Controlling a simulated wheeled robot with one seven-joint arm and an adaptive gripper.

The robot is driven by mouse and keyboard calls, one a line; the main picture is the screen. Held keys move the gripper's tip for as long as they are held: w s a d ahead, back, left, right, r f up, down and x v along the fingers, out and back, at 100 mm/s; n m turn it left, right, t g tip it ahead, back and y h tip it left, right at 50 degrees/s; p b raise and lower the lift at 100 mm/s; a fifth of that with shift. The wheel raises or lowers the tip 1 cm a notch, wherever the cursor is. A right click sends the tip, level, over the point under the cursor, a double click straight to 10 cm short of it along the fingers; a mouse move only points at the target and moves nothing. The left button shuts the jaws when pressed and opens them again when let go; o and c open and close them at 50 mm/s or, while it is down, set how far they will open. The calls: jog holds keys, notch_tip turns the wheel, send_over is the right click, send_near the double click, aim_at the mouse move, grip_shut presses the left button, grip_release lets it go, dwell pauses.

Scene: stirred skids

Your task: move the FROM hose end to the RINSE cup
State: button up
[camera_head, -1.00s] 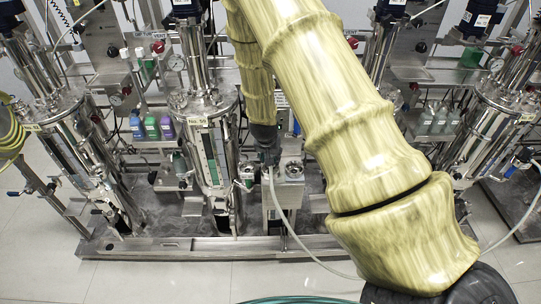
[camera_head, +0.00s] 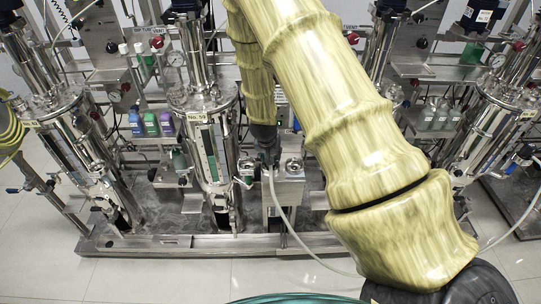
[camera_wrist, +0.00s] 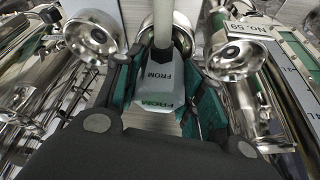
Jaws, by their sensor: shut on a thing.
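My gripper (camera_wrist: 160,88) is shut on the FROM hose end (camera_wrist: 158,80), a pale grey block marked FROM, held between its teal-lined fingers. A pale hose (camera_wrist: 162,16) runs from the block; in the head view the hose (camera_head: 285,225) hangs and curves down to the right. In the head view my gripper (camera_head: 268,153) is over a steel stand, between two round steel cups, left (camera_head: 246,168) and right (camera_head: 293,168). Steel cups show in the wrist view at the left (camera_wrist: 90,38) and right (camera_wrist: 235,52), with another rim partly behind the hose. I cannot read a RINSE label.
A steel vessel (camera_head: 208,150) marked NO. 59 stands close left of my gripper. Bottles (camera_head: 150,124) stand behind it on a shelf. More vessels (camera_head: 490,130) flank the skid. A green hose coil (camera_head: 295,299) lies at the bottom edge. Open floor (camera_head: 150,280) lies in front.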

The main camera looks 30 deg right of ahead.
jog(key=shift+f, duration=0.45)
jog(key=o, duration=1.3)
jog(key=w+d+p+v, duration=0.1)
jog(key=p+v, duration=0.9)
jog(key=v, duration=1.4)
jog(key=shift+r, duration=0.7)
jog(key=shift+s, duration=0.15)
